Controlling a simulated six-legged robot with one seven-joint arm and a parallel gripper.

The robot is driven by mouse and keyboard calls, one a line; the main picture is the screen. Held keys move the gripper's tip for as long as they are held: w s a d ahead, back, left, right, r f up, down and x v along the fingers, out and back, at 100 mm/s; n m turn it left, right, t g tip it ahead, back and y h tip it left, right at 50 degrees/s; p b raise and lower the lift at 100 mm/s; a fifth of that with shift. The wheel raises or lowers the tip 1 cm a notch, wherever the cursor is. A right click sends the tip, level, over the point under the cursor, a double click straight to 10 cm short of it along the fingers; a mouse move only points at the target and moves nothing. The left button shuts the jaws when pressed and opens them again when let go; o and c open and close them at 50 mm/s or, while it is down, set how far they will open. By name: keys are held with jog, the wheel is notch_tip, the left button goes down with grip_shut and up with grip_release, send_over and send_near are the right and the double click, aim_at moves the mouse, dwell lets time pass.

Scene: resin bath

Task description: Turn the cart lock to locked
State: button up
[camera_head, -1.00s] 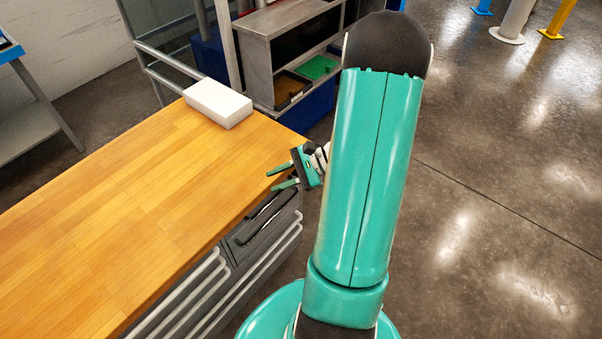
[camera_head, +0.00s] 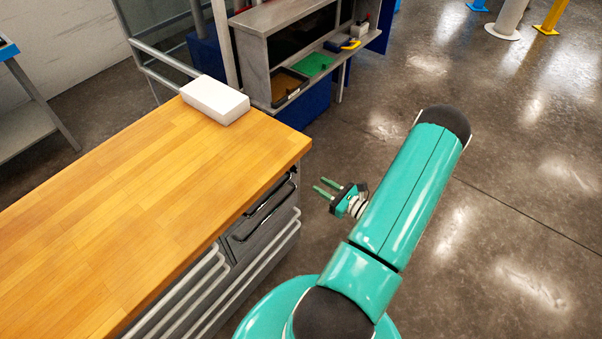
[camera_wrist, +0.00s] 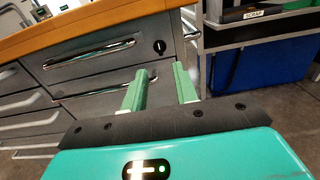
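The cart has a wooden top (camera_head: 150,200) and grey drawers with bar handles (camera_head: 262,225). In the wrist view, a small dark round lock (camera_wrist: 160,47) sits on the grey drawer front (camera_wrist: 105,72), near its upper right corner under the wooden edge. Its lock setting is too small to read. My gripper (camera_head: 320,185) is off the cart's corner, to the right of the drawers and apart from them. In the wrist view its two green fingers (camera_wrist: 161,69) are spread and empty, pointing toward the drawer front, with the lock beyond and between them.
A white block (camera_head: 216,100) lies on the cart top's far edge. Behind stands a grey shelf unit (camera_head: 285,45) with green and brown trays; a blue bin (camera_wrist: 243,73) shows under a "SCRAP" label in the wrist view. The floor to the right is open.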

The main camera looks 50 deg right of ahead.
aim_at(294, 169)
jog(key=w, duration=0.9)
jog(key=shift+w+a, duration=0.25)
jog(key=shift+a, duration=0.15)
grip_shut()
